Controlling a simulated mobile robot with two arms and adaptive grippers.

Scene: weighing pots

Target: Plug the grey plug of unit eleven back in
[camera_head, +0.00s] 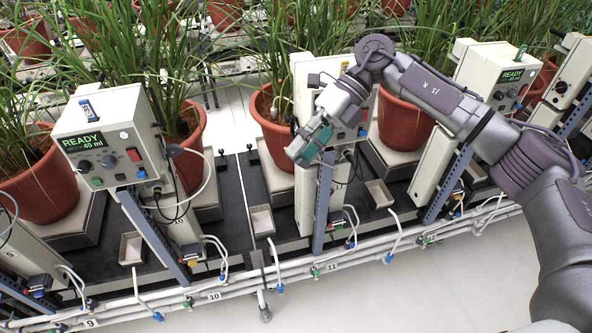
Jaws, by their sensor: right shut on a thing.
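Unit eleven (303,72) is a pale box on a post behind the rail label 11 (333,267). My right gripper (303,148) is in front of the unit, pointing down and left. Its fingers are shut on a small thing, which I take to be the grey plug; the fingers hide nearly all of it. A dark cable (352,172) hangs beside the unit's post. My left gripper is not in view.
Unit ten (105,135) stands to the left, its screen reading READY 40 ml. Another unit (497,75) stands to the right. Potted plants (275,128) stand behind and between the units. White pipes (290,273) run along the front; the floor before them is clear.

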